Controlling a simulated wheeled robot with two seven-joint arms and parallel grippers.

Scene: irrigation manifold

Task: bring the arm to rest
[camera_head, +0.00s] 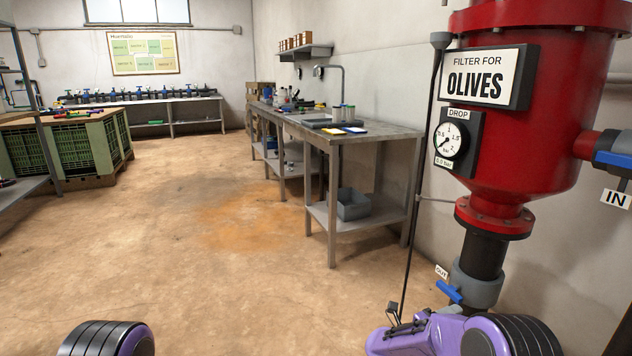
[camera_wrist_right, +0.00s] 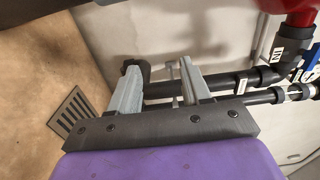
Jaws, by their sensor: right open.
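My right arm reaches in at the bottom right of the head view, low in front of the red filter (camera_head: 530,110). My right gripper (camera_wrist_right: 158,82) shows in the wrist view with its two grey fingers spread apart and nothing held between them. Dark pipes (camera_wrist_right: 225,82) run behind the fingers; I cannot tell how far off they are. Only a purple and black part of my left arm shows at the bottom left of the head view; its gripper is out of the picture.
The filter carries a pressure gauge (camera_head: 450,139) and a blue-handled outlet valve (camera_head: 449,292) near my right arm. A metal workbench (camera_head: 372,134) stands along the wall, with a grey bin (camera_head: 352,205) on its lower shelf. A floor grate (camera_wrist_right: 72,110) shows. The middle floor is clear.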

